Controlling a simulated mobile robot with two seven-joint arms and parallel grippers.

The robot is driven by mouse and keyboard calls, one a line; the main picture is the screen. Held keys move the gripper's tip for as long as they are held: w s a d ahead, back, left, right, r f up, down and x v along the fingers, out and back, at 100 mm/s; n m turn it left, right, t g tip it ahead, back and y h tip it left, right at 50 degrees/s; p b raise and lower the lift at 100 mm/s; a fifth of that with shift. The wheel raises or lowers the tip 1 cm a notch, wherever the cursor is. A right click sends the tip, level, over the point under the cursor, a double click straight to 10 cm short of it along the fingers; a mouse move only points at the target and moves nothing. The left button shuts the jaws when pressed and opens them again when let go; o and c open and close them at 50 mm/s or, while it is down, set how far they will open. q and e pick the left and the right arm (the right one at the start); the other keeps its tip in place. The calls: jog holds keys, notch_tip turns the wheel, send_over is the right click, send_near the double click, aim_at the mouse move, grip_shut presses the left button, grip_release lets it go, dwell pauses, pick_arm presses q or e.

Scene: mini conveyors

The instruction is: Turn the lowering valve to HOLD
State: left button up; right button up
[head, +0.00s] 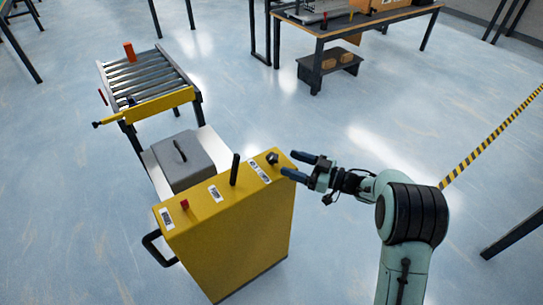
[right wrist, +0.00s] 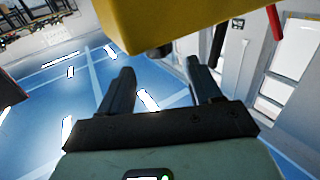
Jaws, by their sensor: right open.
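A yellow console (head: 235,240) stands in the lower middle of the head view. On its top, a small black knob (head: 272,157), seemingly the lowering valve, sits at the far right end beside a white label (head: 260,172) too small to read. My right gripper (head: 289,165) is open and empty, just right of the knob, its two fingers pointing left toward it. In the right wrist view the open fingers (right wrist: 159,66) show below the yellow console (right wrist: 185,18), with a dark rounded piece, probably the knob, between and beyond them. My left gripper is not in view.
The console also carries a black upright lever (head: 235,169) and a red button (head: 184,203). A grey box (head: 182,160) sits behind it, and a roller conveyor (head: 145,78) with an orange block (head: 129,51) stands beyond. A workbench (head: 350,25) is at the back.

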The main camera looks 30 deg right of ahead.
aim_at(272, 156)
jog(key=x, duration=0.7)
jog(key=shift+w+a+f+b, duration=0.1)
jog(key=shift+w+b, duration=0.15)
jog(key=shift+b, duration=0.05)
jog(key=c, duration=1)
